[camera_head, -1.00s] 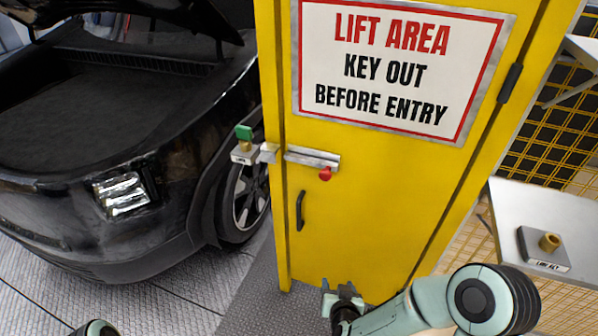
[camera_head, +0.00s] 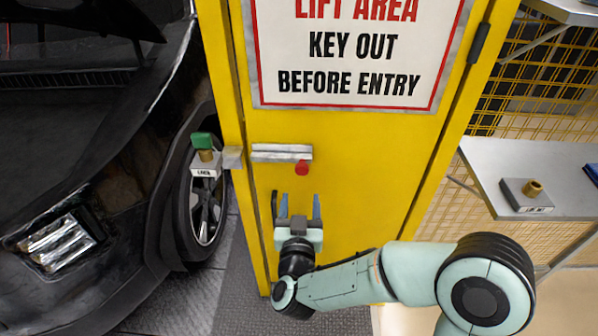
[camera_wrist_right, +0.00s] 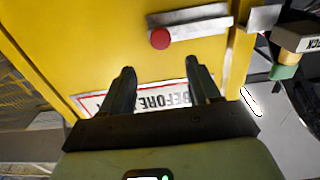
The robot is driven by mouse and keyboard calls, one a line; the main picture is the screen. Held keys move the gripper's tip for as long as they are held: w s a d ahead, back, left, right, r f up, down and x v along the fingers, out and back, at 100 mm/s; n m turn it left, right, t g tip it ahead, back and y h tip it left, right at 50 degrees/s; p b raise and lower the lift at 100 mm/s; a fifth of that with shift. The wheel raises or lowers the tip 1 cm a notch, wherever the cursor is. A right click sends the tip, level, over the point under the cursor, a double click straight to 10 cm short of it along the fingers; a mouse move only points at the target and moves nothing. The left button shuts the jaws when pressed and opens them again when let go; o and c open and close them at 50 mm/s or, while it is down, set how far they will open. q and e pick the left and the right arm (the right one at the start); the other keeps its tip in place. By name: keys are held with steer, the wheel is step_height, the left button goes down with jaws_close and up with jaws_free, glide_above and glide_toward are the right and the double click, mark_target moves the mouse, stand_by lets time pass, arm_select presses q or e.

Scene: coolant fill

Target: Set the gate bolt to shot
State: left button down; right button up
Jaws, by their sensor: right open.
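The gate bolt (camera_head: 280,152) is a grey bar-shaped fitting on the yellow gate, below the sign. Its red knob (camera_head: 302,167) sits at its right end in the head view. A grey keeper (camera_head: 232,158) stands left of it on the post, with a narrow gap between. The wrist view also shows the bolt (camera_wrist_right: 190,24), the knob (camera_wrist_right: 160,38) and the keeper (camera_wrist_right: 263,18). My right gripper (camera_head: 299,203) is open and empty, below the knob and apart from it. In the wrist view, the knob lies beyond and between its fingertips (camera_wrist_right: 160,72). My left gripper is not in view.
A lock box with a green-topped key (camera_head: 203,142) is beside the keeper. A black car (camera_head: 90,150) stands left. A shelf (camera_head: 560,205) holds a grey key block (camera_head: 526,195) at right.

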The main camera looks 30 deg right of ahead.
mark_target(302, 171)
steer(key=x, duration=1)
steer(key=shift+w+p, duration=0.25)
steer(key=shift+p, duration=0.15)
